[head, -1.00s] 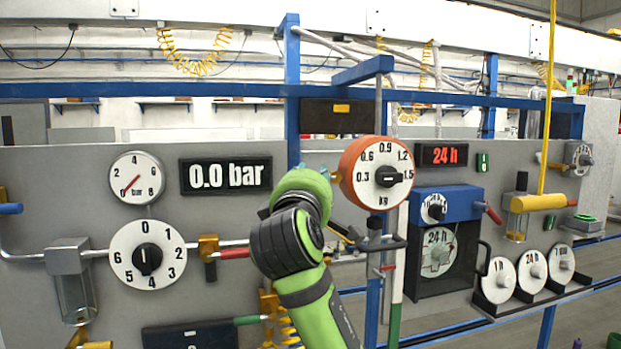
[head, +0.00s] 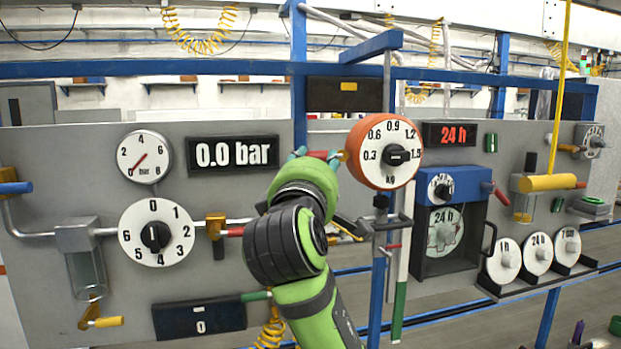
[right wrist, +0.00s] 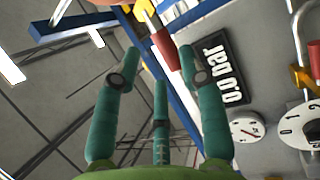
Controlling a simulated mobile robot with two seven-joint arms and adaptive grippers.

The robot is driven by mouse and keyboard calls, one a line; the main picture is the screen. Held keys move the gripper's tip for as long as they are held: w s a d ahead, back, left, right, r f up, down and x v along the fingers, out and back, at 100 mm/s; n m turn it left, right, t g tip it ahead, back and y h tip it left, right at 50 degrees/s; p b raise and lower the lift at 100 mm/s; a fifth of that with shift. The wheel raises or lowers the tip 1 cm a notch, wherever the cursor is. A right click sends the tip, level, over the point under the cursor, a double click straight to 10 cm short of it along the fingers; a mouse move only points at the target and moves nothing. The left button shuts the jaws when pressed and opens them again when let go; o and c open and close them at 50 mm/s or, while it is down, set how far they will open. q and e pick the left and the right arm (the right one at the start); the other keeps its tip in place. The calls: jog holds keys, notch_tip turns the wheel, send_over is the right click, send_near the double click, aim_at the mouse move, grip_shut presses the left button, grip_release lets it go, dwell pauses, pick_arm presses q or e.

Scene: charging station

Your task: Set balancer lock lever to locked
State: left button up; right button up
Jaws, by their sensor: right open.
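The balancer (head: 384,178) is an orange round housing with a white kg dial, hanging from the blue frame. Its lock lever, a red handle (head: 317,154) with a yellow part at the balancer's side, points left from the housing. My right gripper (head: 318,157) is at the lever, its teal fingertips to either side of the handle. In the right wrist view the red handle (right wrist: 166,50) lies between the spread fingertips (right wrist: 159,76), with the orange housing at the top edge. The fingers are open; contact cannot be told. My left gripper is not in view.
A grey panel with a pressure gauge (head: 145,156), a 0.0 bar display (head: 233,153) and a numbered dial (head: 156,233) stands left. A blue-topped timer box (head: 450,187) stands right. A blue post (head: 299,60) rises close behind the gripper.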

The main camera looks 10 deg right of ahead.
jog(key=v, duration=0.7)
jog(key=shift+s, duration=0.25)
